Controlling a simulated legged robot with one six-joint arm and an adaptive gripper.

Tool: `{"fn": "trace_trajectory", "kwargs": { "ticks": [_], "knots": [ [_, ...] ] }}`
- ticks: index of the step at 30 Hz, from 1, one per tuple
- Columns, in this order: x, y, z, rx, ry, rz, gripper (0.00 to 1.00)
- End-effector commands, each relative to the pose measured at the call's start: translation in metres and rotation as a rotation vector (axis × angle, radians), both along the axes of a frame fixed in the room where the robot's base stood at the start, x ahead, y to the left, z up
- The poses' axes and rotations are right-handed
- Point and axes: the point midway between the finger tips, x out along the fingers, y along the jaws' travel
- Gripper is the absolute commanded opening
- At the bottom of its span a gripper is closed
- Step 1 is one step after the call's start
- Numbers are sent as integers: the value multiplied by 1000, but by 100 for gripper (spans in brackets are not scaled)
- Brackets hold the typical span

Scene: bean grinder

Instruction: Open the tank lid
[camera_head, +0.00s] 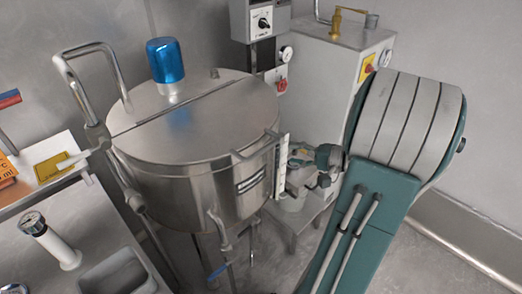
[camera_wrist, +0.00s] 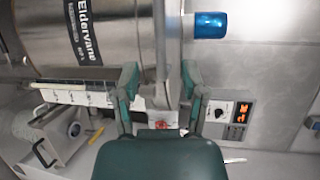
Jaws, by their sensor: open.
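The tank (camera_head: 205,190) is a steel drum, also in the wrist view (camera_wrist: 115,25). Its flat lid (camera_head: 215,115) lies shut on top, with a seam across it and a blue beacon (camera_head: 166,62) at the back; the beacon also shows in the wrist view (camera_wrist: 209,25). A metal bar handle (camera_head: 258,144) sticks out from the lid's front right edge. My gripper (camera_head: 296,164) is beside the tank's right side, near this handle. In the wrist view my gripper (camera_wrist: 159,85) is open, with a grey bar (camera_wrist: 160,45) running between its fingers; contact cannot be told.
A control box (camera_head: 262,20) and a white cabinet (camera_head: 325,60) stand behind the tank. A bent pipe (camera_head: 85,50) rises at its left. A counter (camera_head: 90,225) with a gauge (camera_head: 45,235) is at the lower left. The floor at the lower right is bare.

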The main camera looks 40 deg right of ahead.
Motion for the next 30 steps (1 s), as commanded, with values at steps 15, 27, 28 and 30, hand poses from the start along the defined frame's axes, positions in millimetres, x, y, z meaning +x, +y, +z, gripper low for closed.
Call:
{"fn": "trace_trajectory", "kwargs": {
  "ticks": [15,27,28,30],
  "knots": [
    [74,40,-16,0,3,5,55],
    [80,42,-17,0,3,2,42],
    [80,42,-17,0,3,2,29],
    [80,42,-17,0,3,2,0]
  ]
}}
